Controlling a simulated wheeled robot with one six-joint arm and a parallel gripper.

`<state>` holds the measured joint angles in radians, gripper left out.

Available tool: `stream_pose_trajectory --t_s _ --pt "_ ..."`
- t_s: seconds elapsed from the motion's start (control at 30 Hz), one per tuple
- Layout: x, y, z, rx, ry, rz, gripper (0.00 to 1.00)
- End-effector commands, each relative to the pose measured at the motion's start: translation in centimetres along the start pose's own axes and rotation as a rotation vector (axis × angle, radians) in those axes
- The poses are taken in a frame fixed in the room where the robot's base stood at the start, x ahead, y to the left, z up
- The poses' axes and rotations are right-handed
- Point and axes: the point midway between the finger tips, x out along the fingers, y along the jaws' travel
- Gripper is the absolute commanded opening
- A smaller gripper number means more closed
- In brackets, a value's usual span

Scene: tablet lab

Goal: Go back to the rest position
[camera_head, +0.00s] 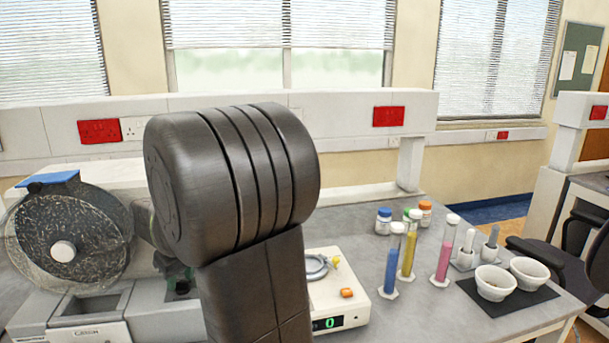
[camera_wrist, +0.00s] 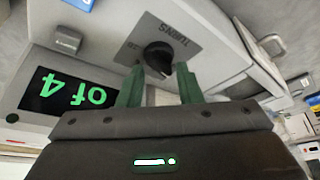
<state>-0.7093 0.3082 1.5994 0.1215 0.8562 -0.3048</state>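My gripper (camera_wrist: 159,68) shows in the wrist view with its two green fingers apart. Its fingertips are close to a black knob (camera_wrist: 158,57) marked TURNS, on the light panel of a machine. The knob appears between and just beyond the tips, with a gap on each side; I cannot tell whether either tip touches it. Nothing is held. A dark display (camera_wrist: 68,95) with green characters, partly reading "of 4", is beside the knob. In the head view my dark arm stands in the middle and hides most of the gripper area.
A clear drum (camera_head: 95,235) on the grey machine stands at the left. A white balance (camera_head: 358,302) reading 0 is right of my arm. Tubes of blue (camera_head: 391,265), yellow (camera_head: 408,255) and pink (camera_head: 444,260) stand farther right, near two white bowls (camera_head: 494,284) on a black mat (camera_head: 512,303).

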Motion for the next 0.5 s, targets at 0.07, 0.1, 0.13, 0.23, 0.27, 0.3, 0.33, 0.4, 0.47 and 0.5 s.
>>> stream_pose_trajectory --t_s 0.07,0.1,0.13,0.23,0.27,0.3,0.33,0.4,0.47,0.5 --pt "0.02 -0.06 -0.01 0.037 0.002 0.016 0.32" --pt "0.03 -0.06 -0.01 0.056 0.002 0.024 0.32" --pt "0.05 -0.08 0.0 0.071 0.002 0.03 0.32" --pt "0.06 -0.13 0.01 0.12 0.001 0.049 0.32" --pt "0.08 -0.12 0.03 0.133 0.001 0.056 0.32" --pt "0.08 -0.11 0.04 0.153 0.001 0.064 0.32" --pt "0.08 -0.12 0.04 0.167 0.001 0.069 0.32" --pt "0.09 -0.12 0.04 0.201 0.001 0.084 0.32" --pt "0.1 -0.15 0.02 0.23 0.001 0.096 0.32" --pt "0.1 -0.16 0.01 0.249 0.001 0.103 0.32"
